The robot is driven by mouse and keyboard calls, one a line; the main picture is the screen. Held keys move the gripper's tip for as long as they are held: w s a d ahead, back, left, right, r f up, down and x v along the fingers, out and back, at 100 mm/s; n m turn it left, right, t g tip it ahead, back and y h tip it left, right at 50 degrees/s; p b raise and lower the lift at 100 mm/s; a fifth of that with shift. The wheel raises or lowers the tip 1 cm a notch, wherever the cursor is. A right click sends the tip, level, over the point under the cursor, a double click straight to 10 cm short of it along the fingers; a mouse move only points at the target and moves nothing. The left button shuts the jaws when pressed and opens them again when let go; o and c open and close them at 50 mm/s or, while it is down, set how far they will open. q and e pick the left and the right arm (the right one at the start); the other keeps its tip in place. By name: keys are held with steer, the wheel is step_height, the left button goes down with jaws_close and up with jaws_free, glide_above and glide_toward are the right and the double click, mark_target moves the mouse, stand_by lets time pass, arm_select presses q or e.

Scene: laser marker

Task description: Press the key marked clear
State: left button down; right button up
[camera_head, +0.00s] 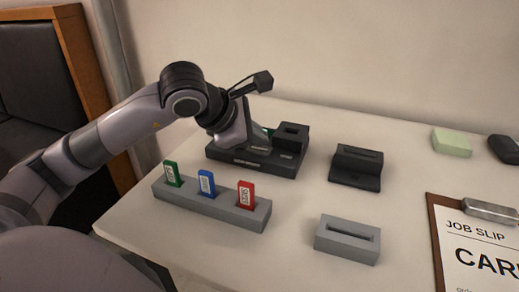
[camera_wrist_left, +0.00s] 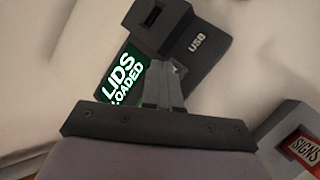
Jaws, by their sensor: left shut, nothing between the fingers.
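The laser marker (camera_head: 262,157) is a low dark unit at the back of the table. In the left wrist view its dark body (camera_wrist_left: 190,45) bears a label like "USB", and its green screen (camera_wrist_left: 122,78) reads "LIDS LOADED". My left gripper (camera_head: 250,143) is shut and empty, pointing down over the unit. In the left wrist view its closed fingertips (camera_wrist_left: 165,68) are beside the screen, covering part of the unit. I cannot make out the key marked clear, and contact with any key cannot be told. My right gripper is not in view.
A grey rack (camera_head: 207,204) holds green, blue and red cards in front of the unit. A dark slotted block (camera_head: 356,168), a grey slotted block (camera_head: 347,240), a pale green block (camera_head: 451,142) and a clipboard (camera_head: 436,245) are to the right. Table between them is clear.

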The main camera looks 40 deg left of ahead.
mark_target(257, 151)
arm_select(q)
steer(key=shift+f, duration=0.1)
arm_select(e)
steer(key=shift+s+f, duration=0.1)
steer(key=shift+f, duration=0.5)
arm_select(q)
steer(key=shift+f+b, duration=0.4)
steer(key=shift+b, duration=0.2)
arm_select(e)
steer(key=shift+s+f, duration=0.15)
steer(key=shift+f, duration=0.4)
arm_select(q)
steer(key=shift+r+p, duration=0.65)
steer(key=shift+r, duration=0.2)
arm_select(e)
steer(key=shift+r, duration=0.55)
arm_select(q)
steer(key=shift+r+p, duration=0.4)
steer(key=shift+r, duration=0.1)
step_height(257, 151, up, 4)
steer(key=p, duration=0.3)
steer(key=shift+r, duration=0.15)
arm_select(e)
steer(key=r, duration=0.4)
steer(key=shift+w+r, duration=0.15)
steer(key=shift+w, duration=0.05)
